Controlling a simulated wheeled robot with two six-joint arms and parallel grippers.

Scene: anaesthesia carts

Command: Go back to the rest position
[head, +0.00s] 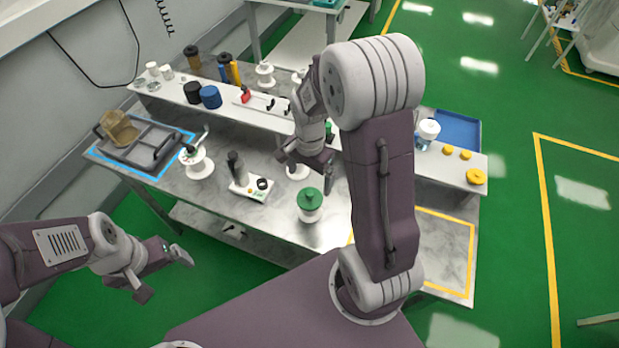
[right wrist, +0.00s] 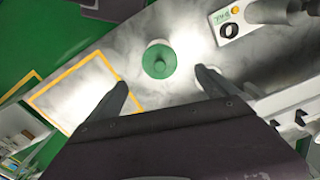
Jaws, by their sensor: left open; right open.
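My left gripper (head: 164,277) hangs over the green floor at the lower left, in front of the bench (head: 260,215). It is open and empty. My right gripper (head: 306,176) is above the middle of the bench and is open. The right wrist view shows its two fingertips (right wrist: 161,79) apart with nothing held between them. A white jar with a green lid (head: 310,204) stands upright on the bench near that gripper. Its green lid (right wrist: 159,60) shows between and beyond the fingertips in the right wrist view. My right upper arm hides part of the bench and shelf.
A white device (head: 250,187) and a white flanged piece (head: 199,166) stand on the bench. A tray with a brown item (head: 120,128) is at the left. A raised shelf (head: 240,110) with bottles runs behind. A yellow-outlined area (head: 445,250) at the right looks clear.

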